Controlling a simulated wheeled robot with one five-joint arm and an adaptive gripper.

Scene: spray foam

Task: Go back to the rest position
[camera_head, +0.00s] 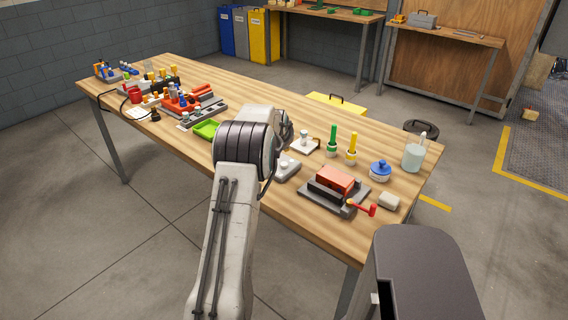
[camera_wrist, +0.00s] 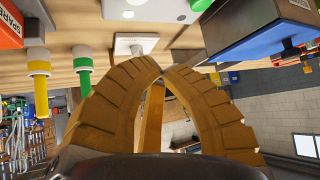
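My gripper (camera_wrist: 163,69) shows in the wrist view with its two ribbed yellow-brown fingers curving together, their tips meeting. Nothing shows between the tips. In the head view my arm hides the fingers. The arm reaches out over the wooden table (camera_head: 318,213), with its dark ribbed joint above the table's front edge. The wrist view is upside down, with the tabletop (camera_wrist: 75,18) along its top. A white block (camera_wrist: 137,42) stands beyond the fingertips, apart from them as far as I can tell.
Green (camera_head: 332,142) and yellow (camera_head: 352,150) tools, a blue-lidded jar (camera_head: 380,171), a clear bottle (camera_head: 413,157) and a red block in a dark vise (camera_head: 335,180) stand right of my arm. Crowded trays (camera_head: 190,100) fill the left. A blue box (camera_wrist: 258,28) is close right of the fingers.

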